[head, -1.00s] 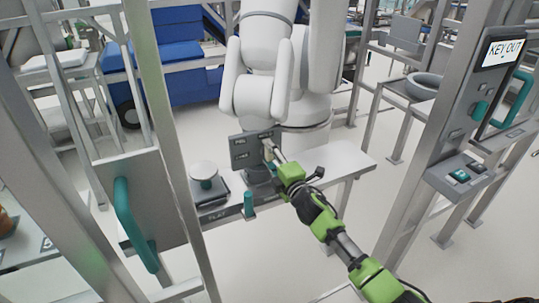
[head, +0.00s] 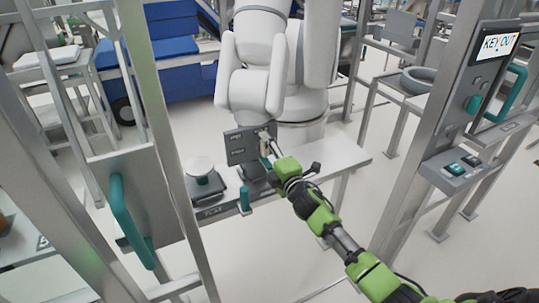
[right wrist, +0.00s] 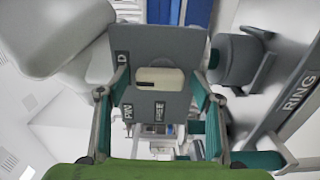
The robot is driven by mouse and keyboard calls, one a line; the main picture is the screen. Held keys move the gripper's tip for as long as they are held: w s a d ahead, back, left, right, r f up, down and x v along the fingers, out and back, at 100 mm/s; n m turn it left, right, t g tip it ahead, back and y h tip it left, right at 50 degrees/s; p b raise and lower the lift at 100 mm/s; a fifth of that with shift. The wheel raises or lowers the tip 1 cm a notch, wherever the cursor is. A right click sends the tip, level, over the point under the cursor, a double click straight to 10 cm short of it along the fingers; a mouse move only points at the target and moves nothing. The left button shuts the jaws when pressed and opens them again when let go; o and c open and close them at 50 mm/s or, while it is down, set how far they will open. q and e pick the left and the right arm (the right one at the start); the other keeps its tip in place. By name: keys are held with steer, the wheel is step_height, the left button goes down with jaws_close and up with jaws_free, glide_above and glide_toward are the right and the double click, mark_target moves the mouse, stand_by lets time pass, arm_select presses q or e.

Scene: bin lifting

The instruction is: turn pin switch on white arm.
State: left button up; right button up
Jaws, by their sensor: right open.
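The white arm (head: 250,92) stands behind a low white table, with a dark grey labelled panel (head: 236,148) at its lower front. In the right wrist view the panel (right wrist: 146,48) fills the middle and carries a pale rounded piece with a dark slot (right wrist: 160,80), which looks like the pin switch. My right gripper (head: 265,147) reaches the panel's right part from the front. In the right wrist view its open fingers (right wrist: 160,92) stand on both sides of the pale piece. I cannot tell if they touch it. My left gripper is not in view.
A round white-topped device (head: 200,168) and a teal post (head: 244,199) stand on the white table (head: 335,158), left of my arm. Metal frame posts rise left and right. A teal-handled gate panel (head: 150,190) is at left, a "KEY OUT" box (head: 497,44) at right.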

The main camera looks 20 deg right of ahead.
steer(key=s, duration=1.2)
steer(key=shift+d, duration=0.25)
steer(key=s+f+m+g, duration=0.3)
steer(key=s+f, duration=0.2)
steer(key=f, duration=0.8)
steer(key=s+f+m+g+h, duration=0.1)
steer(key=s+f+m+g, duration=0.3)
steer(key=f, duration=0.8)
steer(key=s+f+m+g, duration=0.1)
steer(key=s+f, duration=0.5)
steer(key=f, duration=0.7)
steer(key=s+a+f+m+g, duration=0.2)
steer(key=s+f, duration=0.5)
steer(key=s, duration=0.5)
steer(key=s+a+f+m+g, duration=0.2)
steer(key=s+f, duration=0.4)
steer(key=s, duration=0.7)
steer(key=s+a+f+m+g, duration=0.3)
steer(key=s+f+g, duration=0.2)
steer(key=s, duration=0.8)
step_height(320, 180, down, 3)
steer(key=shift+s+r+m, duration=0.15)
steer(key=shift+r+m, duration=0.05)
steer(key=shift+m, duration=0.2)
